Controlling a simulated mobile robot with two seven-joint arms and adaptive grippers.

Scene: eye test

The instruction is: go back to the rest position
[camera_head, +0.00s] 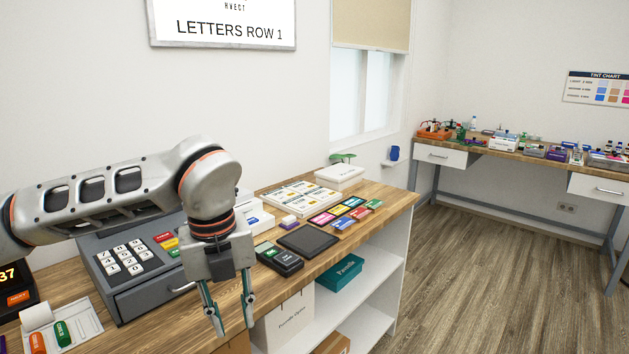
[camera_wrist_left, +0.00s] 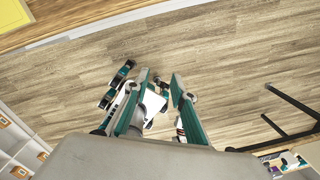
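My left gripper (camera_head: 235,328) hangs pointing down, in front of the wooden counter (camera_head: 385,205) in the head view. Its two teal-edged fingers stand apart with nothing held between them. In the left wrist view the gripper (camera_wrist_left: 160,75) also shows a gap between its fingertips, with the wooden floor (camera_wrist_left: 220,60) below. My right gripper does not show in the head view, and I cannot make it out in the wrist view.
A grey cash register (camera_head: 155,300) stands behind my left arm. A card terminal (camera_head: 280,260), a dark pad (camera_head: 308,240) and coloured cards (camera_head: 338,212) lie on the counter. A teal box (camera_head: 340,273) sits on the shelf below. Open floor (camera_head: 470,280) lies to the right.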

